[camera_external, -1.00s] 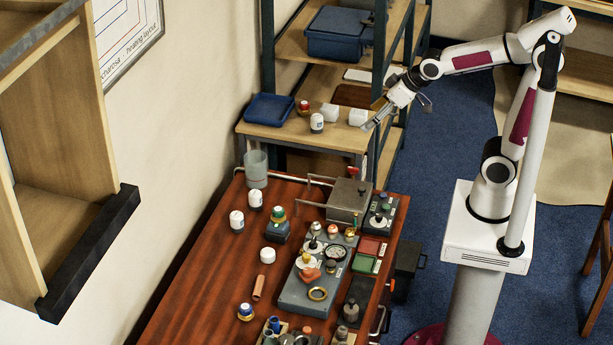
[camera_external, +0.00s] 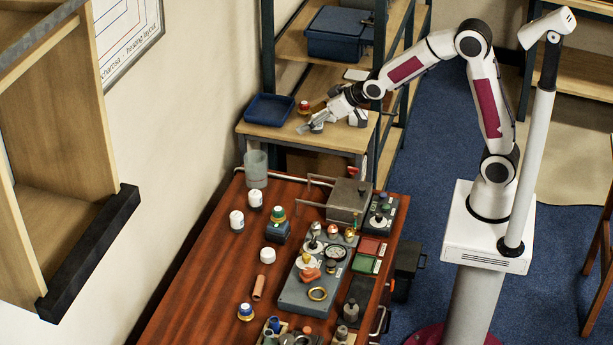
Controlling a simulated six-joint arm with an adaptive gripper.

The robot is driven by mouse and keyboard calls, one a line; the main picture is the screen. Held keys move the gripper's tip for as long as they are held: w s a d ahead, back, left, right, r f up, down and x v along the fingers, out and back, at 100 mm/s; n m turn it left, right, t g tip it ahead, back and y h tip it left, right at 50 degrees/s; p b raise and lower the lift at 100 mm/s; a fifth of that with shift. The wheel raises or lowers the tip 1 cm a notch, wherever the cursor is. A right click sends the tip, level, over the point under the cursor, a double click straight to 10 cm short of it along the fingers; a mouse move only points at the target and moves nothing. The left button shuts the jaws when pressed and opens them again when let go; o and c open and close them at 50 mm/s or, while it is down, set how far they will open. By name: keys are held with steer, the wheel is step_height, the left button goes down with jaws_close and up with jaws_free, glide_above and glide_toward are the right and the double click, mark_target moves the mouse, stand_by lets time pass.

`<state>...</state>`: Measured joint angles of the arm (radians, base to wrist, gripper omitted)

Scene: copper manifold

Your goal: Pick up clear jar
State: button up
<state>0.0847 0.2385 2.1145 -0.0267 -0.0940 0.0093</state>
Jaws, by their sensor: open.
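The clear jar (camera_external: 255,169) stands upright at the far left corner of the red-brown table, close to the wall. It looks like a see-through grey cylinder with nothing visible in it. My gripper (camera_external: 303,130) is open, over the small wooden side table behind the main table. It is to the right of the jar, higher in the picture, and apart from it. My gripper and wrist hide part of the white items on the side table.
A blue tray (camera_external: 269,110) and a red-and-gold item (camera_external: 304,107) sit on the side table. A metal box (camera_external: 348,201) with bent pipes stands right of the jar. White-capped jars (camera_external: 237,220) and a dark bottle (camera_external: 278,231) stand nearer the front. Free tabletop lies left of centre.

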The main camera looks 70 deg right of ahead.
steer(key=w+d+f+t, duration=0.1)
steer(key=w+d+f, duration=0.1)
steer(key=w+f, duration=0.7)
steer(key=t, duration=0.2)
glide_toward(257, 159)
steer(key=shift+h, duration=0.3)
steer(key=a, duration=0.1)
steer(key=a+r, duration=0.1)
steer(key=a, duration=0.1)
steer(key=shift+w+a+r, duration=0.35)
steer(key=shift+a, duration=0.05)
steer(key=shift+x, duration=1.35)
steer(key=shift+w, duration=0.1)
steer(key=shift+x, duration=2.5)
steer(key=shift+r, duration=0.1)
steer(key=c, duration=1.5)
